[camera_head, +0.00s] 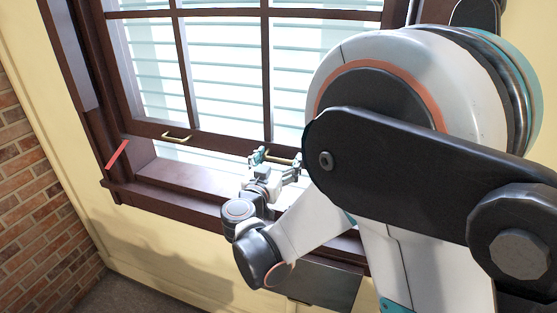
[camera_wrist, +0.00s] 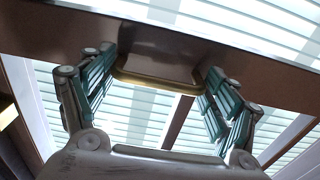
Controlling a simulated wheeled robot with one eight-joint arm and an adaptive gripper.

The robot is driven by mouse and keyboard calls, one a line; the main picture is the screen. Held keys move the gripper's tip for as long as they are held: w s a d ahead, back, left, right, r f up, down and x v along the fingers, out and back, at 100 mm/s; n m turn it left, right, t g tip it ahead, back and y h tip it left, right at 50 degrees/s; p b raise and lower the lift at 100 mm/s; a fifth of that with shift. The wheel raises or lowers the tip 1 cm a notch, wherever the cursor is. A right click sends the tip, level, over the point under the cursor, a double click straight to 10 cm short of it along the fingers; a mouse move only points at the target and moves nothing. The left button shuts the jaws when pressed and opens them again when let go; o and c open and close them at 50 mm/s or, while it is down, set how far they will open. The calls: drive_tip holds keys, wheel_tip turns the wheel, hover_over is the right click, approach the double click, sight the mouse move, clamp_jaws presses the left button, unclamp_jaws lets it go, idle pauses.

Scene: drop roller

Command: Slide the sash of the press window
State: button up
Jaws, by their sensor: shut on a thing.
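The window sash (camera_head: 222,144) is a dark brown wooden frame with divided panes. Its bottom rail stands above the sill (camera_head: 185,200), with a bright gap between them. A brass handle (camera_head: 283,161) on the right part of the rail is partly hidden by my gripper (camera_head: 276,157). A second brass handle (camera_head: 176,138) sits further left, free. In the wrist view, my gripper (camera_wrist: 158,84) has its teal fingers at the two ends of the right brass handle (camera_wrist: 155,78), shut on it. The sash rail (camera_wrist: 240,72) spans that view behind the handle.
A red strip (camera_head: 117,154) marks the left window jamb. A brick wall (camera_head: 25,180) stands at the left. Pale blinds (camera_head: 225,50) show behind the panes. My arm hides the window's right side.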

drive_tip(key=o, duration=1.5)
drive_tip(key=shift+w, duration=0.15)
drive_tip(key=shift+s+r, duration=0.1)
drive_tip(key=shift+s, duration=0.1)
drive_tip(key=shift+w, duration=0.1)
